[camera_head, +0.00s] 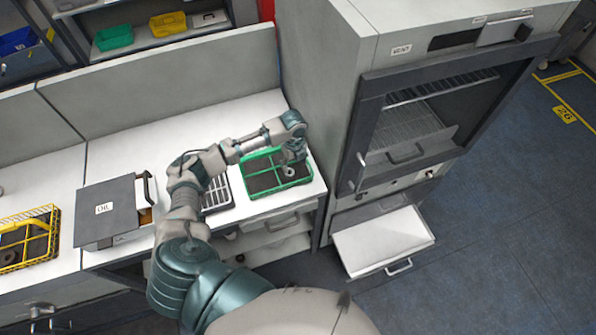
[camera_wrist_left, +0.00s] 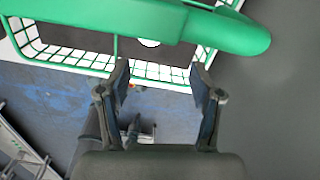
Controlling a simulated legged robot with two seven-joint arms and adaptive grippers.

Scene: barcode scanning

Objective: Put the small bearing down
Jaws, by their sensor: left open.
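My left gripper (camera_head: 291,152) hangs over the green wire basket (camera_head: 251,191) on the white counter, near the basket's right side. In the left wrist view the two fingers (camera_wrist_left: 162,84) stand apart with nothing between them. The basket's green rim (camera_wrist_left: 120,18) crosses close in front of that view. A small round grey piece (camera_head: 289,171), perhaps the small bearing, shows just below the gripper in the basket. Its outline is too small to be sure. In the left wrist view a pale round patch behind the rim is mostly hidden. My right gripper is not in view.
A slotted grey tray (camera_head: 217,194) lies left of the green basket, partly behind my arm. A dark-lidded box (camera_head: 106,208) and a yellow wire basket (camera_head: 44,252) holding a dark round piece stand further left. A tall oven cabinet (camera_head: 331,130) with a pulled-out drawer (camera_head: 385,240) stands right.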

